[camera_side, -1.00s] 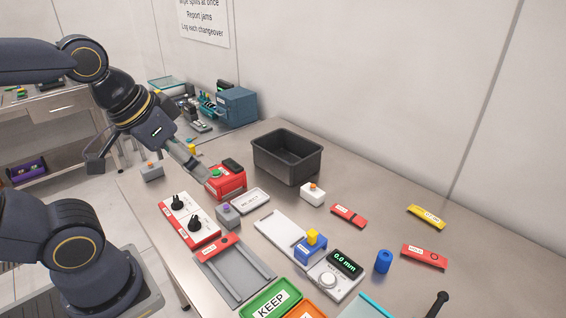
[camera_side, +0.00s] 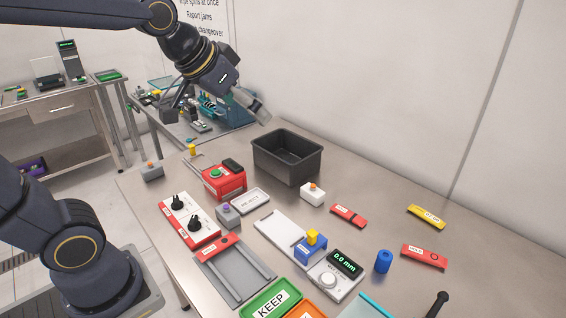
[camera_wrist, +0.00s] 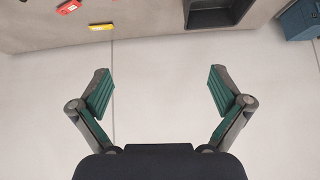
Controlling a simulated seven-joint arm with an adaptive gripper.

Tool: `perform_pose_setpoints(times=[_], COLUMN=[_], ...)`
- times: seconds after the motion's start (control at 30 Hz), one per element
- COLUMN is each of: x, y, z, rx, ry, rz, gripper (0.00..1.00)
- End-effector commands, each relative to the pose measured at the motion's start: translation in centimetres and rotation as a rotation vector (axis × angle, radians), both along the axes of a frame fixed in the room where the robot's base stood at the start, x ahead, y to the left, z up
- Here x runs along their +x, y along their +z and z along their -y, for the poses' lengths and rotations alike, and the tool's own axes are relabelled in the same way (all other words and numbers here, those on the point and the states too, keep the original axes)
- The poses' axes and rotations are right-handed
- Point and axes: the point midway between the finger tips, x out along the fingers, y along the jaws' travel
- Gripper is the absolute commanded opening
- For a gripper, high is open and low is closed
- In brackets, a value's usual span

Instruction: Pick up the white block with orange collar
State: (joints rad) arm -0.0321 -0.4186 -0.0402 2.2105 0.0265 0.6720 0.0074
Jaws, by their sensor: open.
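The black bin (camera_side: 287,157) stands behind the block. A red tag (camera_side: 348,215) lies right of the block.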

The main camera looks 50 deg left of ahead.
Motion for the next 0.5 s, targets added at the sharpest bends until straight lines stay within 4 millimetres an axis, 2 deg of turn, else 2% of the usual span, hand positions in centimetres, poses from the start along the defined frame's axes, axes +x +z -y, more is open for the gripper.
perform_pose_setpoints(times=[0.03,0.1,0.17,0.23,0.33,0.4,0.5], x=[2.8,6.6,9.6,12.6,15.4,16.3,16.5], y=[-0.6,-1.8,-3.6,-6.2,-10.3,-13.1,-16.1], z=[-0.1,-0.3,-0.6,-0.8,-1.4,-1.6,-2.0], rx=[0.004,0.006,0.003,-0.003,-0.017,-0.027,-0.039], ry=[0.000,-0.002,-0.002,-0.002,0.004,0.008,0.016], rz=[-0.015,-0.032,-0.053,-0.086,-0.144,-0.189,-0.247], gripper=[1.00,1.00,1.00,1.00,1.00,1.00,1.00])
